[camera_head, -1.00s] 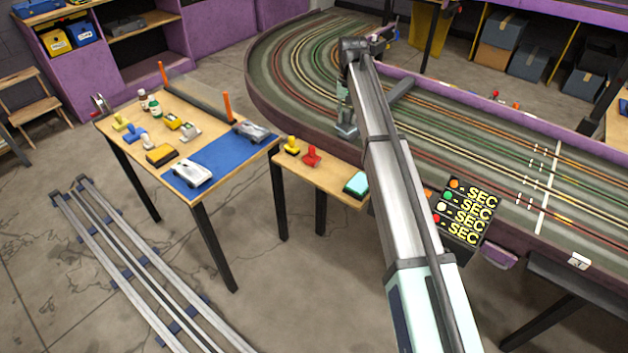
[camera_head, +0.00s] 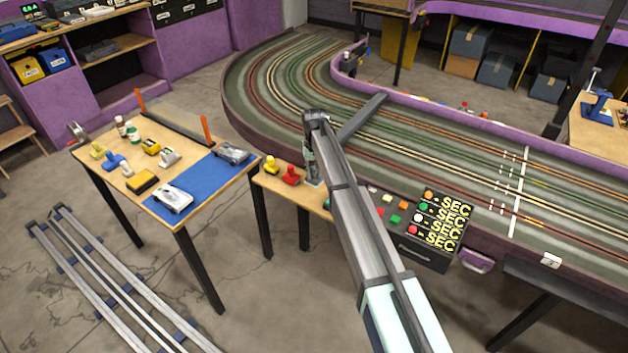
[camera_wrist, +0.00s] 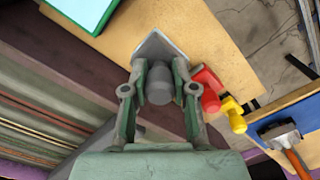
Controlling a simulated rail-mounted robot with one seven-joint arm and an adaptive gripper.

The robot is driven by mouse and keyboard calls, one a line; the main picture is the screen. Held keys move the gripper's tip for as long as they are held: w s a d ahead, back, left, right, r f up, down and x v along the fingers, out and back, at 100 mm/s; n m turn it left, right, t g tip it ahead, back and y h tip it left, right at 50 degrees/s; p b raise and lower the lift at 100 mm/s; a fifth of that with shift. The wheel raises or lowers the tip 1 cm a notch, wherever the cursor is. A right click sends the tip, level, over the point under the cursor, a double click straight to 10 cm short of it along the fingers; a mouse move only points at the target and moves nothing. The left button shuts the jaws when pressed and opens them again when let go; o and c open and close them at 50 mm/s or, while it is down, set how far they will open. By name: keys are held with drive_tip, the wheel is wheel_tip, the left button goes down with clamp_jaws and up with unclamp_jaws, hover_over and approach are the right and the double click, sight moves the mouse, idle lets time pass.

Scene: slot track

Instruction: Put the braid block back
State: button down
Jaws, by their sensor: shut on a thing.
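My gripper (camera_wrist: 156,90) is shut on a grey block with a round knob, apparently the braid block (camera_wrist: 155,46). In the wrist view the knob sits between the fingers and the flat grey base shows beyond it, over the small wooden side table (camera_wrist: 205,30). Whether the base touches the wood cannot be told. In the head view my gripper (camera_head: 312,170) is at this side table, just right of a red knobbed block (camera_head: 290,176) and a yellow one (camera_head: 271,165). These also show in the wrist view, red (camera_wrist: 207,88) and yellow (camera_wrist: 233,115), right of the gripper.
A teal-topped box (camera_wrist: 85,8) lies on the side table, largely hidden by my arm in the head view. The slot track (camera_head: 440,150) borders the table. A control box (camera_head: 425,240) stands to the right. The left table (camera_head: 195,222) holds cars and several small blocks.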

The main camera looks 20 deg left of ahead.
sight(314, 177)
drive_tip(key=shift+f+p, duration=0.45)
drive_tip(key=shift+f, duration=2.05)
drive_tip(key=shift+f, duration=0.2)
drive_tip(key=c, duration=0.9)
unclamp_jaws()
drive_tip(key=shift+r, duration=0.1)
wheel_tip(314, 177, up, 12)
drive_tip(key=b, duration=0.3)
drive_tip(key=shift+r, duration=0.1)
